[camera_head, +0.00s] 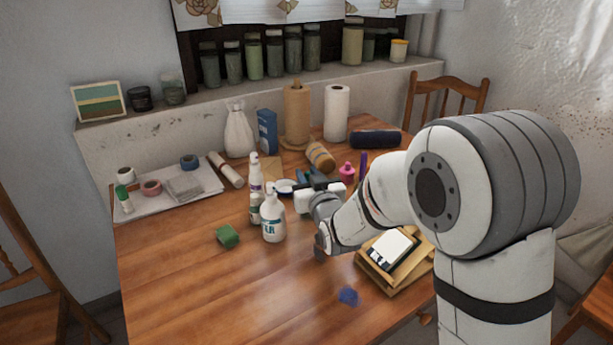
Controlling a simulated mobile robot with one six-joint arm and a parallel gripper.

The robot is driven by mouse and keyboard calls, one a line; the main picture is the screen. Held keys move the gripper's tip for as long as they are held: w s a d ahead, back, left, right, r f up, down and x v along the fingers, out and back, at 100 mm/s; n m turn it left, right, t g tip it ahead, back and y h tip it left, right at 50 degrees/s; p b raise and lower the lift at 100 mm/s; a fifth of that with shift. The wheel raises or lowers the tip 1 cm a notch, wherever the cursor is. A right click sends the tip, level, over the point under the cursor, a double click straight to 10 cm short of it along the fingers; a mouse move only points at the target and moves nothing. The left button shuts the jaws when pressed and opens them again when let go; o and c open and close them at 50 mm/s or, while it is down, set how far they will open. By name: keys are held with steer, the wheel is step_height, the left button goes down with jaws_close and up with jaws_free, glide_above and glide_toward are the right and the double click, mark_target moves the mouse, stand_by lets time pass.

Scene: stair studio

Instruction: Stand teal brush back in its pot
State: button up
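My gripper (309,190) is over the middle of the wooden table, pointing away from the camera toward the back. My wrist hides part of it, and its fingers are too small to tell open from shut. A small dark teal-blue shape (302,175) shows just beyond it; I cannot tell whether this is the teal brush or whether the gripper touches it. A white round dish or pot rim with a blue middle (285,187) shows left of the gripper, partly behind the bottles. I cannot make out the brush's pot for certain.
A wooden tray (422,261) is at right, a green sponge (228,236) at left, a blue piece (348,296) in front. The front-left table is clear.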

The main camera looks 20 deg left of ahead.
steer(key=shift+o, duration=1.2)
steer(key=shift+r, duration=0.1)
steer(key=shift+r+p, duration=0.15)
steer(key=shift+p, duration=0.15)
steer(key=v, duration=1.2)
steer(key=shift+b, duration=0.3)
steer(key=shift+w, duration=0.1)
